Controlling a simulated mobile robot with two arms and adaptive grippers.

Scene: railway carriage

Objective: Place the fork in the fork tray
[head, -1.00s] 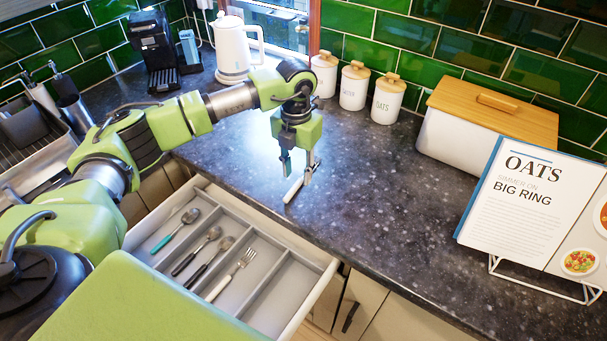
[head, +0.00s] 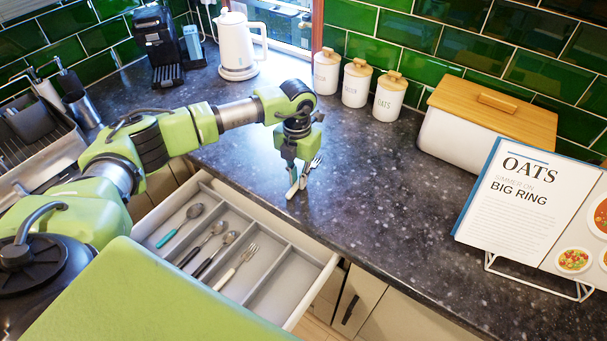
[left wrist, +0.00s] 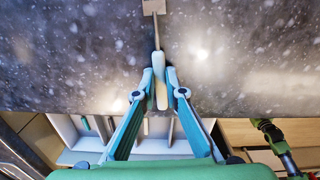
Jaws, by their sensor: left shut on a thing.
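My left gripper (head: 297,182) is over the counter behind the open drawer, pointing down. It is shut on a fork (head: 316,164) with a pale handle and metal tines. In the left wrist view the fork's handle (left wrist: 161,92) is between the fingertips, and its head points away from the gripper. I cannot tell whether the fork still touches the counter. The cutlery tray (head: 290,251) in the drawer has several compartments. One holds another fork (head: 238,266) with a pale handle.
Other compartments hold a teal-handled spoon (head: 181,225) and two dark-handled spoons (head: 203,244); the rightmost is empty. A recipe book (head: 520,205) on a wire stand is at the right. Canisters (head: 356,86), a bread bin (head: 475,145) and a kettle (head: 236,48) line the back.

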